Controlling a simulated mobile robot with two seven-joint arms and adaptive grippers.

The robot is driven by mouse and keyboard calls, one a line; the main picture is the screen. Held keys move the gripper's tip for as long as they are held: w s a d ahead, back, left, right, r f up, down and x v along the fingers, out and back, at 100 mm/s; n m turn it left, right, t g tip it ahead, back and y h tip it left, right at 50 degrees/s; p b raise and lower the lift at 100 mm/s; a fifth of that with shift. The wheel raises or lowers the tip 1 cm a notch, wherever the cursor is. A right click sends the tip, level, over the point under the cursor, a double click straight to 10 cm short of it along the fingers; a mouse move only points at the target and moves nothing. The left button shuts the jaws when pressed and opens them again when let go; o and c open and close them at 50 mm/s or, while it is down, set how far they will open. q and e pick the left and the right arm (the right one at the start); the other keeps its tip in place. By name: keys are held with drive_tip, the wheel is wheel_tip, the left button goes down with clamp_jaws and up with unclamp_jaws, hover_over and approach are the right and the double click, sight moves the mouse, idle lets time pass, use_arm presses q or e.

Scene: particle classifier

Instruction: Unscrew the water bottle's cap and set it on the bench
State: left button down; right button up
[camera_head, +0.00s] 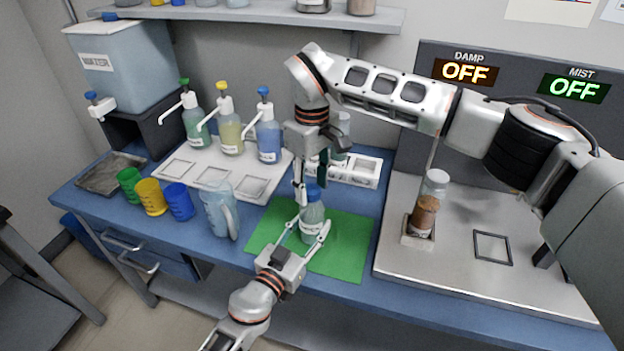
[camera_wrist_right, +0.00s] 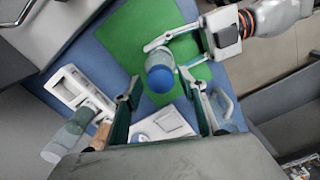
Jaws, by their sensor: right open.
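The water bottle (camera_head: 313,219) is clear with a blue cap (camera_head: 314,192) and stands upright on the green mat (camera_head: 351,246). The cap also shows in the right wrist view (camera_wrist_right: 160,79) and is on the bottle. My left gripper (camera_head: 307,229) comes from the front and has its fingers on both sides of the bottle's body, apparently holding it. My right gripper (camera_head: 308,187) points down over the cap.
A measuring jug (camera_head: 219,211) stands left of the mat, beside green, yellow and blue cups. Pump bottles stand on a white tray (camera_head: 258,187) behind. A metal plate with a brown-filled jar (camera_head: 425,211) is at right. Bare blue bench (camera_head: 262,213) shows around the mat.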

drive_tip(key=c, duration=1.2)
drive_tip(key=shift+o, duration=0.2)
